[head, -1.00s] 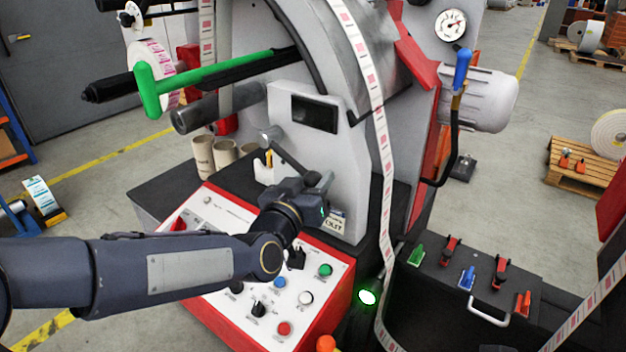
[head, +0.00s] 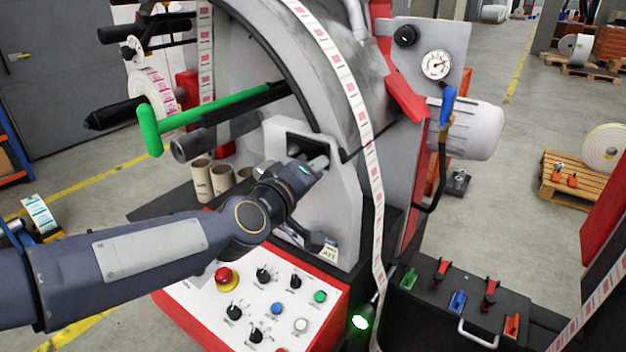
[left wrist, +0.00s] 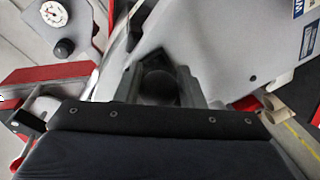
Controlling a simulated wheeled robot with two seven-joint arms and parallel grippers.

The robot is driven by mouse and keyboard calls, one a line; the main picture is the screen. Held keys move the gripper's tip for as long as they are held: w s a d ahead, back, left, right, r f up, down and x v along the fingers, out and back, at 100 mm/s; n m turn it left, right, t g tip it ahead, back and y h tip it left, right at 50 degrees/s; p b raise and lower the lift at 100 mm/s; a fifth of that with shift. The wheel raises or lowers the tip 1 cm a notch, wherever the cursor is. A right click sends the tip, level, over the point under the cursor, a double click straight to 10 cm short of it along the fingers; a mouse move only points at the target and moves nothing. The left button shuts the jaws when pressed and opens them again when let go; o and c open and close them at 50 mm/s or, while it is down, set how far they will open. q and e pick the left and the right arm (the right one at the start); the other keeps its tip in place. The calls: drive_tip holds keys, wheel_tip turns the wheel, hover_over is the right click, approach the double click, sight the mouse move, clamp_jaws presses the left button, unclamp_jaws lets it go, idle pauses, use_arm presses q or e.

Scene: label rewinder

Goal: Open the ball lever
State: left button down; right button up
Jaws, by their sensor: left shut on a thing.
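A dark round ball (left wrist: 159,86), which looks like the ball lever's knob, sits between the two fingers of my left gripper (left wrist: 160,78) in the left wrist view. My left gripper (head: 318,164) is shut on it, in front of the grey machine housing just below the dark window. In the head view my wrist and fingers hide the knob, and I cannot make out the lever's arm clearly. My right gripper is not in view.
A green-handled bar (head: 215,108) reaches out above my left wrist. The control panel (head: 190,297) with several knobs and buttons lies below my forearm. Cardboard cores (head: 222,180) stand behind the wrist. The label web (head: 372,190) runs down to the right of the gripper.

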use_arm(q)
drive_tip(key=shift+w+a+r+n+p, duration=0.25)
drive_tip(key=shift+r+n, duration=0.2)
drive_tip(key=shift+r, duration=0.15)
drive_tip(key=shift+w+a+r+n+p, duration=0.1)
drive_tip(key=shift+a+r+n, duration=0.15)
drive_tip(key=shift+r+n, duration=0.3)
drive_tip(key=shift+r, duration=0.15)
drive_tip(key=shift+w+a, duration=0.1)
drive_tip(key=shift+a, duration=0.05)
drive_tip(key=c, duration=1)
unclamp_jaws()
drive_tip(key=shift+o, duration=0.2)
